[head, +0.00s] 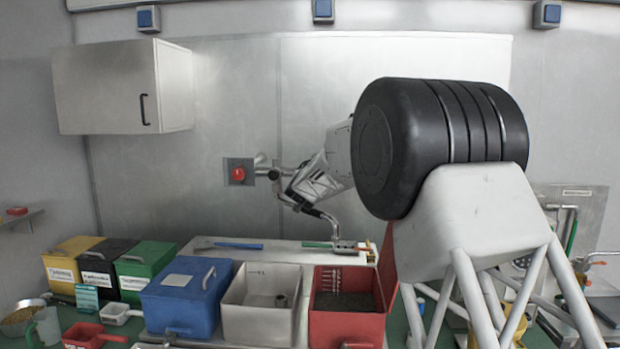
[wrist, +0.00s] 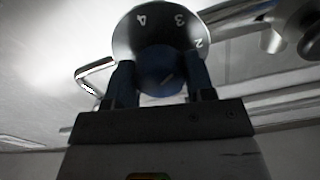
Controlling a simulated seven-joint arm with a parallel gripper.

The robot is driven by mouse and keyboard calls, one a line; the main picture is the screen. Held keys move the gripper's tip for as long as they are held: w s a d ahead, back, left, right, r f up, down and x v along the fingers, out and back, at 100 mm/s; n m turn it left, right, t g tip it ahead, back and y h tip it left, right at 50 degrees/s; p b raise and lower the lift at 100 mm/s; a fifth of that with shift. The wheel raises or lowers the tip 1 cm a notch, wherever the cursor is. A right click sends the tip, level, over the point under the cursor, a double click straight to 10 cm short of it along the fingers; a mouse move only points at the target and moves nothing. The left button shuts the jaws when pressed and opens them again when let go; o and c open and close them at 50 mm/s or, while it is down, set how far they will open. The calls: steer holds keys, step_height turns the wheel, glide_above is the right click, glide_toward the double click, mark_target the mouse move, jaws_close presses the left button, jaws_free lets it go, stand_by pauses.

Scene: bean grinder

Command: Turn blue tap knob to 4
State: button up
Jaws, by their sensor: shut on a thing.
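In the wrist view the blue tap knob (wrist: 160,85) sits between the two fingers of my gripper (wrist: 160,70), which is shut on it. In the head view my gripper (head: 290,186) is at the wall pipework, right of a red round knob (head: 238,174). The blue knob is not clearly visible there.
A curved spout (head: 327,222) hangs below my gripper. Below are a blue box (head: 180,305), an open white bin (head: 255,320) and an open red bin (head: 345,330). A white wall cabinet (head: 105,88) is at upper left. Metal pipes (wrist: 275,95) run at right in the wrist view.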

steer(key=shift+n, duration=0.4)
steer(key=o, duration=0.9)
steer(key=shift+s, duration=0.2)
steer(key=shift+s, duration=3.75)
